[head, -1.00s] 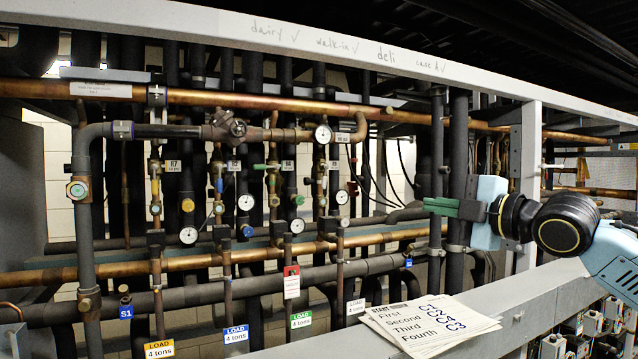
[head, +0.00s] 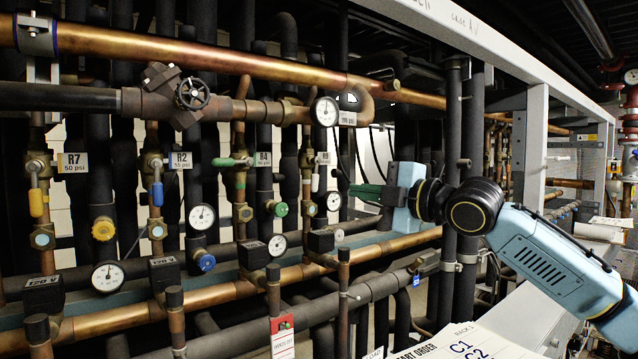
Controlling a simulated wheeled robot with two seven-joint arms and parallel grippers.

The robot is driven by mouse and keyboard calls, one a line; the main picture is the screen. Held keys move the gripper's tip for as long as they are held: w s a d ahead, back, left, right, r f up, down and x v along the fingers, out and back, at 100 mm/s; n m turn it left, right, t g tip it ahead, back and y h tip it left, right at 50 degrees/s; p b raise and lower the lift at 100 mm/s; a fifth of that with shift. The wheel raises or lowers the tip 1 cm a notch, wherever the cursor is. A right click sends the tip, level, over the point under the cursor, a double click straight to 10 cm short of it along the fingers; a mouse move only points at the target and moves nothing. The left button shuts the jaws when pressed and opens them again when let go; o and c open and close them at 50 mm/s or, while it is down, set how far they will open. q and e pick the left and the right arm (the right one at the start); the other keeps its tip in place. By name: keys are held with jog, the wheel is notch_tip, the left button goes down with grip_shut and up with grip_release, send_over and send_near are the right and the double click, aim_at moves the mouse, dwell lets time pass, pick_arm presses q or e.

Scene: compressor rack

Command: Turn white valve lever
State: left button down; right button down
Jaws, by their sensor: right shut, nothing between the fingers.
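The white valve lever (head: 315,183) appears as a small pale handle hanging down at the valve by the R9 tag (head: 322,158). It is small and partly lost among dark pipes. My right gripper (head: 352,191) reaches in from the right, with its dark green fingers pointing left. The fingers are shut and empty, at about the lever's height and to its right in the picture. A gap shows between the fingertips and the lever; the depth between them is hard to judge. My left gripper is not in view.
Other levers are yellow (head: 37,203), blue (head: 157,193) and green (head: 230,162). A round black handwheel (head: 192,94) and several gauges crowd the pipes. A white gauge (head: 334,201) sits just below my fingertips.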

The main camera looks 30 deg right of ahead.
jog(key=w+p, duration=0.2)
jog(key=p, duration=0.4)
send_near(316, 175)
jog(key=w+a+f, duration=0.2)
jog(key=w+a, duration=0.1)
jog(key=w, duration=0.3)
